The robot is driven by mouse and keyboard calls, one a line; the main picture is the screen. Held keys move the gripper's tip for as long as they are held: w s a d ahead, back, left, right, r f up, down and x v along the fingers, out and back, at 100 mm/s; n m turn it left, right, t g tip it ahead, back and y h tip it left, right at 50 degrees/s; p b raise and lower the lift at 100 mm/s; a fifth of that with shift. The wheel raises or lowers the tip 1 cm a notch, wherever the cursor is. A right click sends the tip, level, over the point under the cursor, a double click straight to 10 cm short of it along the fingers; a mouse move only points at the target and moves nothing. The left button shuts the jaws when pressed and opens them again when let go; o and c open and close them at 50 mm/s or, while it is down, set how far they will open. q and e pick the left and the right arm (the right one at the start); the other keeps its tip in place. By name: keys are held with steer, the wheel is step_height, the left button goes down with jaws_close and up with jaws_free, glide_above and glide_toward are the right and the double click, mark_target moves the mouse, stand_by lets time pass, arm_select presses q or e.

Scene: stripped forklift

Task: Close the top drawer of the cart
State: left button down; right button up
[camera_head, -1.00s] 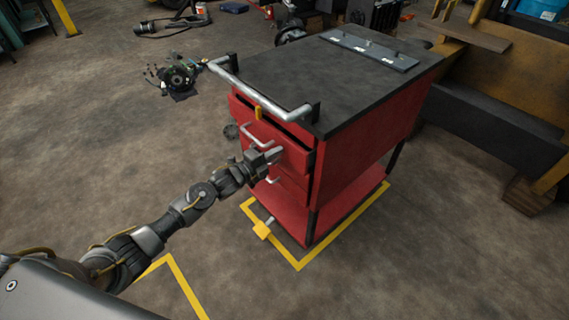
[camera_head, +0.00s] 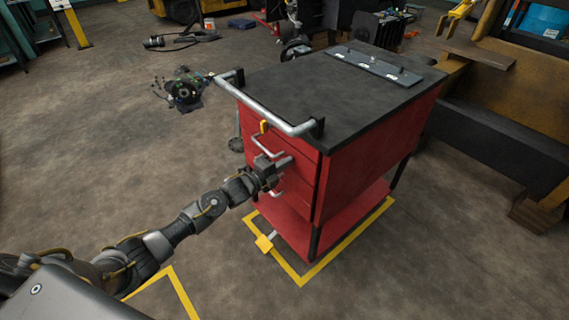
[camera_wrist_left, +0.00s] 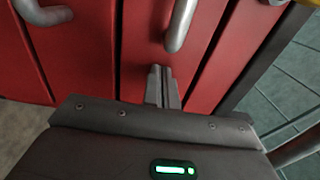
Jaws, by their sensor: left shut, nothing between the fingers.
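The red cart (camera_head: 365,150) with a dark top stands in the middle of the head view. Its top drawer (camera_head: 302,152) looks flush with the cart's front, with no open gap visible. My left gripper (camera_head: 285,163) is shut and empty at the drawer front, just beside the drawer's silver handle (camera_head: 268,146). In the left wrist view the closed fingertips (camera_wrist_left: 162,72) point at a red drawer front (camera_wrist_left: 140,40), below a silver handle (camera_wrist_left: 180,25). They look at or very near its surface; exact contact is hard to tell. My right gripper is not in view.
A silver push bar (camera_head: 265,108) sticks out from the cart's top edge above the drawers. Yellow floor tape (camera_head: 345,243) borders the cart's base. A loose mechanical part (camera_head: 184,90) lies on the floor behind left.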

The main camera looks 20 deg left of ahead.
arm_select(q)
steer(key=v, duration=1.4)
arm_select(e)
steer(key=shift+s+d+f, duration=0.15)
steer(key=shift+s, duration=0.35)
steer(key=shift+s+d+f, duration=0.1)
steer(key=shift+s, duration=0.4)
